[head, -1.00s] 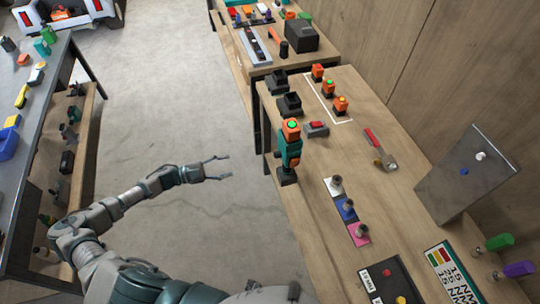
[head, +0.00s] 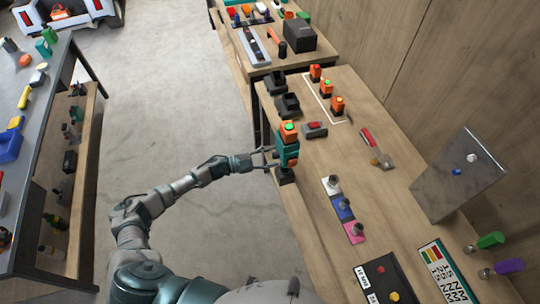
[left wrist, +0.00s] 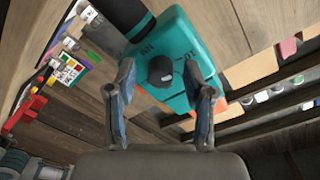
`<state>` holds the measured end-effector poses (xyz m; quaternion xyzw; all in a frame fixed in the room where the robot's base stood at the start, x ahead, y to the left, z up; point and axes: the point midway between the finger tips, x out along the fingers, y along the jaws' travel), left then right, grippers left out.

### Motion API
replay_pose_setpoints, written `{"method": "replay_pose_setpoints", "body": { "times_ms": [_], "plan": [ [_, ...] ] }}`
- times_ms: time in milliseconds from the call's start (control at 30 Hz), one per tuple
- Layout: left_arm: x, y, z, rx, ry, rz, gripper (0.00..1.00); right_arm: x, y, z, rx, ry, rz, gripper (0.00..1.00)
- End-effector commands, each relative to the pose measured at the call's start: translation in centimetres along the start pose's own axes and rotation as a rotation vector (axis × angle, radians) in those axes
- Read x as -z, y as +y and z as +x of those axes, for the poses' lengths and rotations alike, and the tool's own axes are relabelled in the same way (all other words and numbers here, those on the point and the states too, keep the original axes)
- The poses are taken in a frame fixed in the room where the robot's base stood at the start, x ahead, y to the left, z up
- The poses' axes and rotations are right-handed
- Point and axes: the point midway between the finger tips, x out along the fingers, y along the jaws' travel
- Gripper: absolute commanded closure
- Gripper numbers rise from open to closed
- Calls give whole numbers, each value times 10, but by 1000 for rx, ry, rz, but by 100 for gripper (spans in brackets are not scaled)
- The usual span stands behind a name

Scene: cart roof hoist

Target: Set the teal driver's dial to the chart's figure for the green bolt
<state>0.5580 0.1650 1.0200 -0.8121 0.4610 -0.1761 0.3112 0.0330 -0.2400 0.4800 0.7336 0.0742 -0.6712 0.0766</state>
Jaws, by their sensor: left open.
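The teal driver (head: 288,152) stands upright at the left edge of the wooden bench, with an orange block and a green light on top. Its dial, a dark round knob (left wrist: 160,72), shows in the left wrist view on the teal face, with dark lettering beside it that I cannot read surely. My left gripper (head: 272,159) is open, its fingers on either side of the dial; I cannot tell whether they touch it. The chart (head: 440,270), with green, yellow and red patches and black figures, lies at the bench's lower right. My right gripper is not in view.
Dark chargers (head: 288,105) and a small box with a red top (head: 313,130) are behind the driver. White, blue and pink pads (head: 343,209) lie nearer. A grey panel (head: 460,175) stands at right. A purple-handled tool (head: 509,267) is beside the chart.

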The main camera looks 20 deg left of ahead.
Motion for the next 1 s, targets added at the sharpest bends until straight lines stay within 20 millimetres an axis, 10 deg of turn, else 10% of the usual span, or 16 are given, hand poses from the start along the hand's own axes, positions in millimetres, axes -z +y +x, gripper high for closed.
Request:
{"method": "replay_pose_setpoints", "body": {
  "times_ms": [200,433,1000],
  "plan": [
    [-1,0,-1,1,1,0,48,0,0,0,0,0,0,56],
    [-1,0,-2,1,0,-1,100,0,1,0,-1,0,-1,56],
    [-3,1,-2,-5,-9,155,100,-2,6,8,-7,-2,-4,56]
  ]
}}
